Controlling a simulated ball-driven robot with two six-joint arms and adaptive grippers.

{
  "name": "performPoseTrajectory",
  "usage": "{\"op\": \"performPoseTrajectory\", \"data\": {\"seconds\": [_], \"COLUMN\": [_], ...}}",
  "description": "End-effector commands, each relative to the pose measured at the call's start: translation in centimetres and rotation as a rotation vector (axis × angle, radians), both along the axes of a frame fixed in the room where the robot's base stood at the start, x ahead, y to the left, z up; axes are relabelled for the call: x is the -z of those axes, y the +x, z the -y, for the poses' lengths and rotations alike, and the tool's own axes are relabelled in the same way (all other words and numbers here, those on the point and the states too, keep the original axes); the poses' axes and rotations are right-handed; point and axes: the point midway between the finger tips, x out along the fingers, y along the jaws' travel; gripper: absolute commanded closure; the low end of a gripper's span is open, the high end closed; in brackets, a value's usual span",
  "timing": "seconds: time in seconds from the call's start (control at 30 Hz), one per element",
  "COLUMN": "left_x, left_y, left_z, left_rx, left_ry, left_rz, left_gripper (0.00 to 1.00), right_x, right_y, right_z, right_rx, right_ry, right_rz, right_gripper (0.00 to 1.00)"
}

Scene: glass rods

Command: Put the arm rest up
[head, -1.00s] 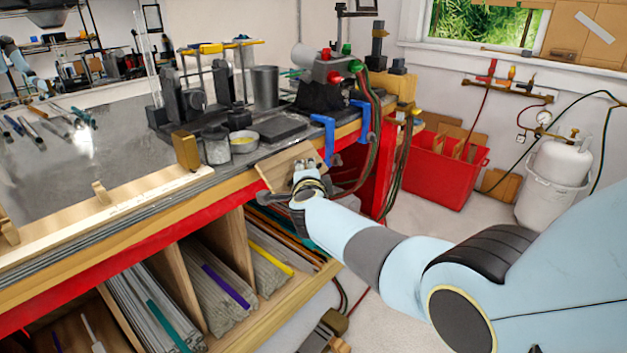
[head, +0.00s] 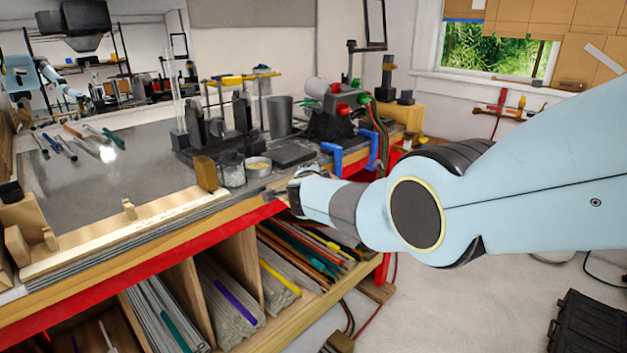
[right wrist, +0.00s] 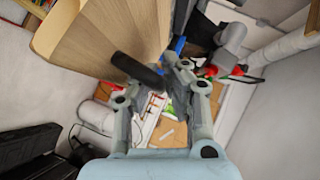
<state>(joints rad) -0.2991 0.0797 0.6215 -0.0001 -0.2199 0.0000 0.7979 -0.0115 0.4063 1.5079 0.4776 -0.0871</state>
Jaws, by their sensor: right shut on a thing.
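The arm rest is a pale wooden board (right wrist: 105,30) with a dark rounded bar (right wrist: 138,70) in front of it in the right wrist view. My right gripper (right wrist: 178,62) is shut beside the board, with the bar reaching toward its fingers; the exact contact is hard to make out. In the head view my right gripper (head: 278,192) is at the bench's front edge, below the glass jar. There the board is mostly hidden or edge-on, so its angle cannot be told. My left gripper is not in view.
The workbench (head: 110,190) carries a glass jar (head: 231,170), a small dish (head: 258,167) and a torch (head: 335,100) near my right gripper. Blue clamps (head: 333,158) grip the bench edge. Shelves of glass rods (head: 230,300) lie below. A black case (head: 590,325) stands on the floor.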

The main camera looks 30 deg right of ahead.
Motion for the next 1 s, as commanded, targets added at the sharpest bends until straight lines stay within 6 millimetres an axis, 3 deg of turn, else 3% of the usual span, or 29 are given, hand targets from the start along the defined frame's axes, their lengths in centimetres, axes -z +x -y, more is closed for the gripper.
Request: {"op": "performPoseTrajectory", "data": {"seconds": [1.0], "left_x": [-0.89], "left_y": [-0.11], "left_z": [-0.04], "left_rx": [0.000], "left_ry": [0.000], "left_rz": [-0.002], "left_gripper": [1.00], "right_x": [-0.80], "right_y": [0.52], "right_z": [0.23], "right_rx": [0.007], "right_ry": [-0.033], "right_rz": [-0.086], "right_gripper": [1.00]}}
